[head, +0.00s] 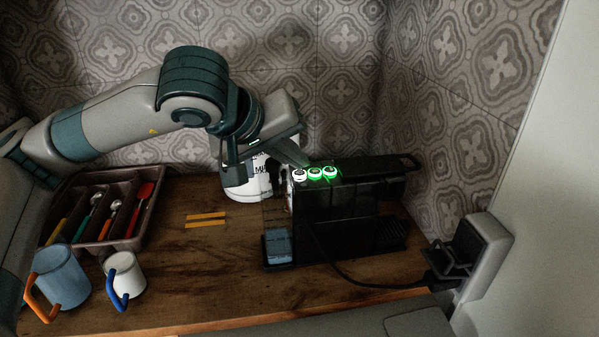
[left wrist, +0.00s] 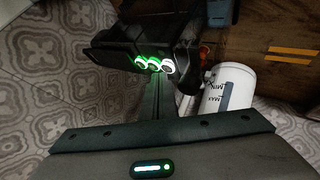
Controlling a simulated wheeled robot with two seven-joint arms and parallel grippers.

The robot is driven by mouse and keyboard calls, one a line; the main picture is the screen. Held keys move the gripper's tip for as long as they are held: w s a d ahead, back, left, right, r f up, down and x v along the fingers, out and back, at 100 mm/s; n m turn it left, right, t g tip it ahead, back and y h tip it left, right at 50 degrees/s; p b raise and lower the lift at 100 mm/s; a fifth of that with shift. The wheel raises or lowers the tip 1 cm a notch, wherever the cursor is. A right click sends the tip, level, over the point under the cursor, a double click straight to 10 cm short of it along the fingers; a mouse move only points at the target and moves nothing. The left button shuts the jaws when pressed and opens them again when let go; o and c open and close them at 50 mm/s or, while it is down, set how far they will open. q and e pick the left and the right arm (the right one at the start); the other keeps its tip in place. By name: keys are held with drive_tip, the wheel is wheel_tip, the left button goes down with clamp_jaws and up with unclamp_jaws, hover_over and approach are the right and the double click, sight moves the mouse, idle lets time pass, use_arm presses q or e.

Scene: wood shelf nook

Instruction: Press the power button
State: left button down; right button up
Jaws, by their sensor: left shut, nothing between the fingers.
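A black coffee machine (head: 345,215) stands on the wooden counter. It has three round lit buttons (head: 315,172) in a row on top, glowing green and white. They also show in the left wrist view (left wrist: 153,65). Which one is the power button I cannot tell. My left gripper (head: 304,161) is shut and empty, its fingertips close above the left end of the button row. In the left wrist view its dark fingers (left wrist: 157,88) point at the buttons; contact cannot be told. My right gripper is not in view.
A white jug (head: 236,186) with MIN/MAX marks stands just left of the machine, partly behind my gripper. A cutlery tray (head: 96,242), a blue mug (head: 63,276) and a white mug (head: 125,272) are left. A black cable (head: 365,284) runs right to a pale box (head: 490,250).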

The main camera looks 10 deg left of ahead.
use_arm(q)
drive_tip(key=shift+f+b, duration=0.3)
drive_tip(key=shift+b, duration=0.2)
idle(0.5)
drive_tip(key=shift+r, duration=0.1)
idle(0.3)
drive_tip(key=shift+r, duration=0.65)
drive_tip(key=shift+r, duration=0.1)
wheel_tip(320, 180, up, 5)
drive_tip(key=shift+f+p, duration=0.1)
drive_tip(key=shift+p, duration=0.8)
